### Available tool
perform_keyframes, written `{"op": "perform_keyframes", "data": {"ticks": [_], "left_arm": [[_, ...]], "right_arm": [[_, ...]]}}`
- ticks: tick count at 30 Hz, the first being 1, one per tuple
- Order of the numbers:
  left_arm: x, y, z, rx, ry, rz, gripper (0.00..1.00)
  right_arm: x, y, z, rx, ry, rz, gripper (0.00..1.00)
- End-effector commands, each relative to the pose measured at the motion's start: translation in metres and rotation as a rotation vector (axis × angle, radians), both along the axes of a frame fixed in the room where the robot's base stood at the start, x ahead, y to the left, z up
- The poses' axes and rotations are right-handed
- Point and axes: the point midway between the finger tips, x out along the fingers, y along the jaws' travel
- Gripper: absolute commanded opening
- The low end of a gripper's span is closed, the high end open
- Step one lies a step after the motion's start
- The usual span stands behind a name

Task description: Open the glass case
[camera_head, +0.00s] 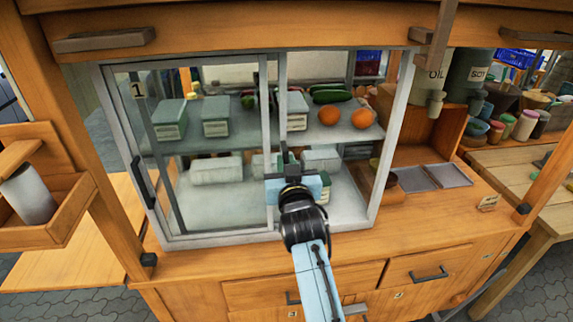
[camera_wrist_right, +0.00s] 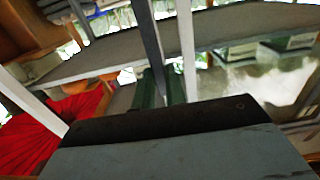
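The glass case (camera_head: 392,140) has a pale metal frame and stands on the wooden counter. Its left half is covered by a glass pane (camera_head: 205,150) with a dark handle (camera_head: 143,182) on its left edge. A second upright (camera_head: 281,100) runs just right of that pane's right edge. The right half looks uncovered, but clear glass there is hard to rule out. My right gripper (camera_head: 290,168) is at the case's middle, by the lower part of these uprights. Its finger gap is unclear. My left gripper is out of view.
Inside the case, green-and-white boxes (camera_head: 215,118), oranges (camera_head: 329,116) and cucumbers (camera_head: 332,96) sit on a shelf. A wooden post (camera_head: 85,150) stands close to the case's left side.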

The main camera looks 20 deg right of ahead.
Motion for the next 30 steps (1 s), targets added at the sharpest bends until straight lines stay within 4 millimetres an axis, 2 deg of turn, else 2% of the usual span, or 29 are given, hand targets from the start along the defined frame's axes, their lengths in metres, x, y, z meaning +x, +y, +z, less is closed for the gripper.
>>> {"op": "perform_keyframes", "data": {"ticks": [1, 6, 16, 20, 27, 30], "left_arm": [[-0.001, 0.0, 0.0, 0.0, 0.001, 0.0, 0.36], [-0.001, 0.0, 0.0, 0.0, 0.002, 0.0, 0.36], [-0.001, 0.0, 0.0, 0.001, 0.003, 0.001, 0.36], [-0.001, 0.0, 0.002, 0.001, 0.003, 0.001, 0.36], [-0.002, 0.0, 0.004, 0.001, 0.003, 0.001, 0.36], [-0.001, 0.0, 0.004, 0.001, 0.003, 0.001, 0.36]], "right_arm": [[0.0, 0.001, 0.0, 0.001, 0.0, 0.001, 0.15], [0.0, 0.0, 0.0, 0.001, 0.0, 0.001, 0.35], [0.0, 0.0, 0.006, 0.001, -0.002, 0.001, 0.35], [0.0, 0.0, 0.024, 0.0, -0.004, 0.0, 0.35], [0.0, 0.0, 0.072, 0.001, -0.006, 0.0, 0.35], [0.0, 0.0, 0.086, 0.002, -0.003, 0.001, 0.35]]}}
